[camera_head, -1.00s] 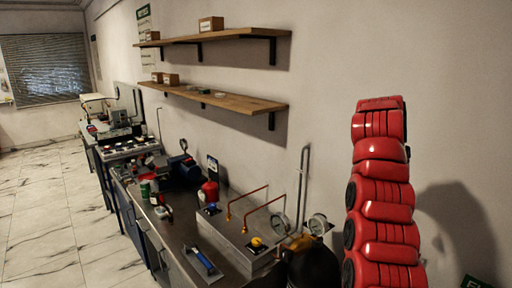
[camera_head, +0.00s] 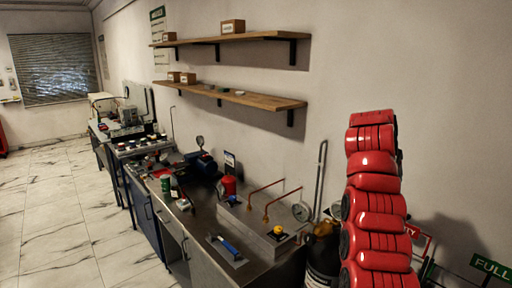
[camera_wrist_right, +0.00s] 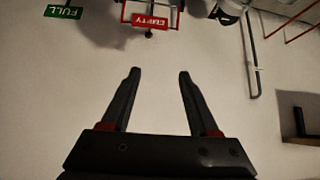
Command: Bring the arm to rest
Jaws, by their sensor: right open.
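My right arm (camera_head: 374,205), red and segmented, stands raised at the right of the head view; its gripper is not visible there. In the right wrist view my right gripper (camera_wrist_right: 158,78) has its two dark fingers apart with nothing between them, in front of a plain pale wall. My left arm and left gripper are in neither view.
A dark cylinder (camera_head: 322,255) stands beside my right arm. A green FULL sign (camera_head: 490,267) and a red EMPTY sign (camera_wrist_right: 150,21) are near. Shelves (camera_head: 235,97) hang above; the floor at left is clear.

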